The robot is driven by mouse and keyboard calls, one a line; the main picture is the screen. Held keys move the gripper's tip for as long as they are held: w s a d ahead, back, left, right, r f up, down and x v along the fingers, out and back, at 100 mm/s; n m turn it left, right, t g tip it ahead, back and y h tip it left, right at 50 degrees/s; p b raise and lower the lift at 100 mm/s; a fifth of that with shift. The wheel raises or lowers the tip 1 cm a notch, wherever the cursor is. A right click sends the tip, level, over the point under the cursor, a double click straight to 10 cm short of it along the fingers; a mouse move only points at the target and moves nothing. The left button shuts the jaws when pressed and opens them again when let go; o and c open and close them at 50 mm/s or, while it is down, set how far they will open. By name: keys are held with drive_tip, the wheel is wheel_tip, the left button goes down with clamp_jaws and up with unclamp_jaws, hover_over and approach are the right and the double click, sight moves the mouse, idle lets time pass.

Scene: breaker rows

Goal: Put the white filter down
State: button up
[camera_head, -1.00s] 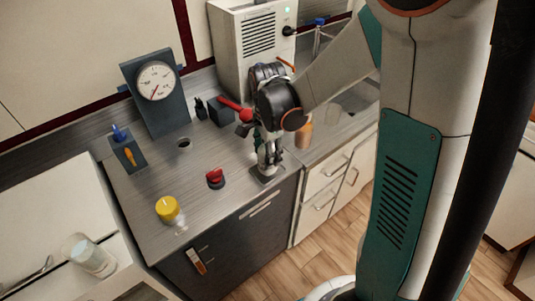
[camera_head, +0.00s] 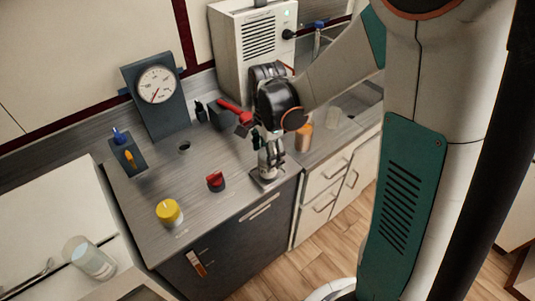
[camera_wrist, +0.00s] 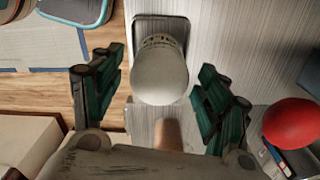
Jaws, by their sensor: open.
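The white filter (camera_wrist: 160,72) stands between my open fingers in the wrist view. It sits at a small dark-rimmed tray (camera_wrist: 178,23) near the counter's front edge. My gripper (camera_wrist: 160,95) is open, with a finger on each side and a gap to the filter on both sides. In the head view my gripper (camera_head: 270,170) points down over the tray (camera_head: 264,182) at the counter's front right corner. The filter is mostly hidden behind the fingers there.
On the counter are a red-topped knob (camera_head: 215,181), a yellow-lidded jar (camera_head: 169,212), a gauge on a stand (camera_head: 156,84) and a red-handled item (camera_head: 235,112). An orange-brown cup (camera_head: 304,136) stands just right of my gripper.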

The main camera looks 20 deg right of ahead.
wheel_tip(320, 180, up, 11)
drive_tip(key=p, duration=0.3)
drive_tip(key=s+r+n+t, duration=0.3)
drive_tip(key=s+r+n, duration=0.1)
drive_tip(key=s+n, duration=0.3)
drive_tip(key=s+r+n+t, duration=0.4)
drive_tip(key=s+n, duration=0.4)
drive_tip(key=n, duration=0.1)
drive_tip(key=shift+r+n, duration=0.2)
drive_tip(key=shift+n, duration=0.2)
